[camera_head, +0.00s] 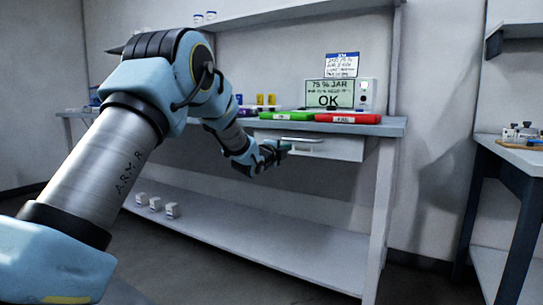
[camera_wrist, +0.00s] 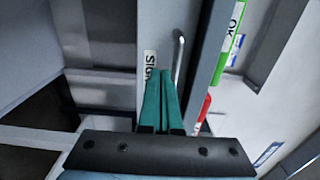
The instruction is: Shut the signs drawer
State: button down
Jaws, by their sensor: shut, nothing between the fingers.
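The signs drawer (camera_head: 335,149) is a pale drawer under the bench top, with a thin bar handle (camera_head: 300,140) on its front. In the wrist view the drawer front bears a white label (camera_wrist: 149,64) reading "SIGN", partly covered by my fingers, and the metal handle (camera_wrist: 179,62) shows beside them. My gripper (camera_head: 284,147) is at the left part of the drawer front. Its teal fingers (camera_wrist: 165,73) are together and empty, with tips between label and handle. I cannot tell whether they touch the front, or how far out the drawer stands.
Small white boxes (camera_head: 172,210) stand on the lower shelf. Another table (camera_head: 518,150) stands at the right.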

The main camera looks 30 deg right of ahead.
jog(key=v, duration=0.9)
jog(key=w+a+f+n+y, duration=0.1)
jog(key=a+f+n+y, duration=0.3)
jog(key=a, duration=0.5)
jog(key=w+a+f+n+y, duration=0.25)
jog(key=a+n, duration=0.25)
jog(key=a, duration=0.4)
jog(key=a+f+n+y, duration=0.3)
jog(key=a+n+y, duration=0.15)
jog(key=a, duration=0.55)
jog(key=s+a+f+n+g+y, duration=0.2)
jog(key=s+a+f+n+g, duration=0.2)
jog(key=s+a+n, duration=0.55)
jog(key=s+a+f+n+g+y, duration=0.35)
jog(key=s+a+n, duration=0.25)
jog(key=s+a, duration=0.65)
notch_tip(320, 180, up, 33)
jog(key=p, duration=3.4)
jog(key=shift+a+r+h, duration=0.2)
jog(key=shift+a+h, duration=0.15)
jog(key=shift+h, duration=0.1)
jog(key=shift+w, duration=0.1)
